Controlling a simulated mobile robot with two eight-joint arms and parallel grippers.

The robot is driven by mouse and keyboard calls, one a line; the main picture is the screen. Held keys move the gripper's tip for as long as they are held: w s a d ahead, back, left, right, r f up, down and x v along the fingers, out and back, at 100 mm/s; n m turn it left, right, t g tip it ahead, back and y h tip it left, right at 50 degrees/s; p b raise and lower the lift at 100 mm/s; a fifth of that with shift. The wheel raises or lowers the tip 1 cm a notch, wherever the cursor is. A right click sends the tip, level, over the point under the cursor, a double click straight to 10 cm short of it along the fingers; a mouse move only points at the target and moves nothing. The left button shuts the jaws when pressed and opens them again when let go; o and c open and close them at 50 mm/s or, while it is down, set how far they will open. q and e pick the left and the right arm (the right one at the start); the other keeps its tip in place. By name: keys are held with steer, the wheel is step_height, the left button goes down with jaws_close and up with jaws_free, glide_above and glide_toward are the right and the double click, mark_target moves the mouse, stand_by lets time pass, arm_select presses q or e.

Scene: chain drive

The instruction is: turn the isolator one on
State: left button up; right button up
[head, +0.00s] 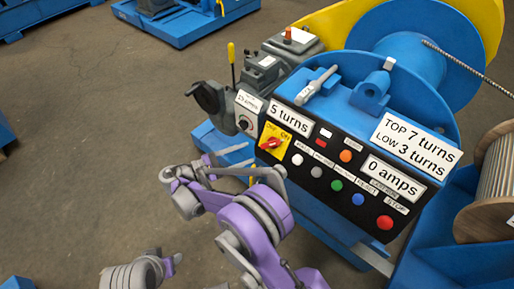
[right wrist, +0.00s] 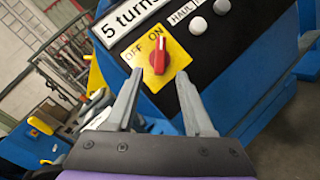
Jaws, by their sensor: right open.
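The isolator is a yellow plate with a red rotary knob (head: 272,143), on the black control panel under the "5 turns" sign. In the right wrist view its red knob (right wrist: 158,55) stands between and ahead of my fingertips, with OFF and ON printed on the plate. The knob's handle lies near upright in that picture; I cannot tell firmly which label it points to. My right gripper (head: 258,162) is open and empty, its two fingers close to the plate. In the right wrist view the gripper (right wrist: 160,85) appears short of the knob.
The panel (head: 318,205) carries white, green, blue, orange and red buttons right of the isolator. A blue winch drum (head: 400,40) is behind. The floor (head: 90,120) at left is largely clear.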

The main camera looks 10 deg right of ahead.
steer(key=v, duration=0.3)
stand_by(0.6)
